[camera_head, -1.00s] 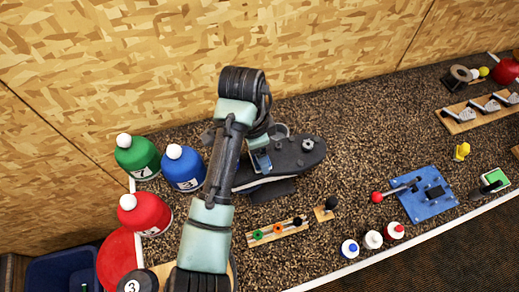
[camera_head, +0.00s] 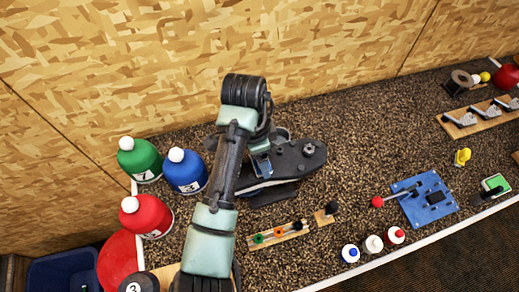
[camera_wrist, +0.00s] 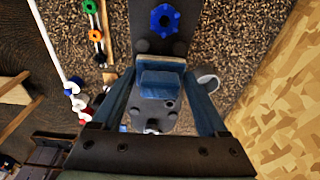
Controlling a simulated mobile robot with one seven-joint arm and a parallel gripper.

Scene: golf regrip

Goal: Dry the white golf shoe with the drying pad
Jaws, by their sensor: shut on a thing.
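The golf shoe (camera_head: 302,156) lies sole up on the speckled bench, with a dark studded sole and a pale line along its side. In the wrist view its sole (camera_wrist: 138,18) runs up the middle, with a blue stud and several grey ones. My gripper (camera_wrist: 160,78) is shut on a blue block, which looks like the drying pad (camera_wrist: 160,84). In the head view my gripper (camera_head: 261,165) is over the middle of the sole. I cannot tell whether the pad touches it. My arm hides part of the shoe's left end.
A rail with coloured knobs (camera_head: 279,235) lies in front of the shoe. A blue plate with a lever (camera_head: 428,200) is to the right. A wooden wall rises behind.

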